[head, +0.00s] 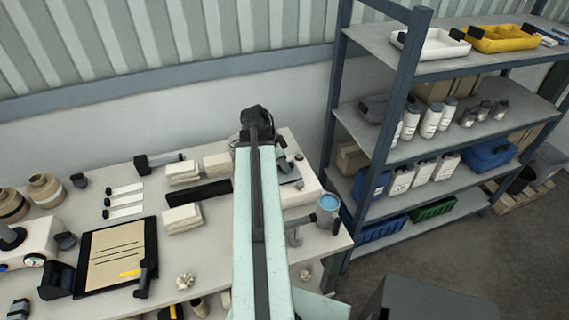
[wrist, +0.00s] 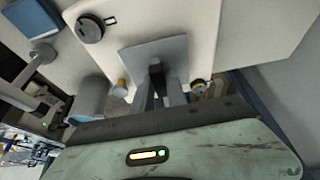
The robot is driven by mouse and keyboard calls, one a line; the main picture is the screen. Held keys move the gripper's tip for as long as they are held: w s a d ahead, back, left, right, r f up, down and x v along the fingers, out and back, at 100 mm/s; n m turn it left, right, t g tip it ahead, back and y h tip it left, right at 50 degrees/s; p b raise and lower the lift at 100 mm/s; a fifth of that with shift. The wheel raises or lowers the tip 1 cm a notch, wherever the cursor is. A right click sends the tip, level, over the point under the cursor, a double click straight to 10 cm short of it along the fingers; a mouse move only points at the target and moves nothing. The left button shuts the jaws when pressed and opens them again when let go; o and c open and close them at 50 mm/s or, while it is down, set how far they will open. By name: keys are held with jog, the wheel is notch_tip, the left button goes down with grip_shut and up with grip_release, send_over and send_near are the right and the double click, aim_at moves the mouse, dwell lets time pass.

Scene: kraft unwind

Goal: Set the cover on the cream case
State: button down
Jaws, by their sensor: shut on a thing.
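My gripper (wrist: 158,80) is shut on the dark upright grip of a flat grey square plate, which I take to be the cover (wrist: 140,57). The plate shows against a cream box-like surface, likely the cream case (wrist: 203,18), in the wrist view. I cannot tell whether the plate touches it. In the head view the cream case (head: 308,190) stands at the table's right end, partly hidden by my arm. A small grey piece shows at its left top edge. My gripper's fingertips are hidden in the head view.
A grey pot with a blue top (head: 328,207) stands close in front of the case. Cream stacked blocks (head: 183,218) and a black strip (head: 199,192) lie left of my arm. A clipboard (head: 116,258) lies farther left. A loaded shelf rack (head: 397,153) stands right of the table.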

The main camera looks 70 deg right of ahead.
jog(key=shift+f+b, duration=0.55)
dwell(1.0)
jog(key=c, duration=1.3)
grip_release()
jog(key=shift+o, duration=0.2)
jog(key=p+v, duration=0.6)
jog(key=v, duration=0.1)
jog(key=shift+s+r+p, duration=0.1)
jog(key=shift+r+p, duration=0.05)
jog(key=shift+p, duration=0.25)
jog(key=shift+a+r, duration=0.15)
jog(key=shift+r, duration=0.05)
jog(key=shift+w, duration=0.25)
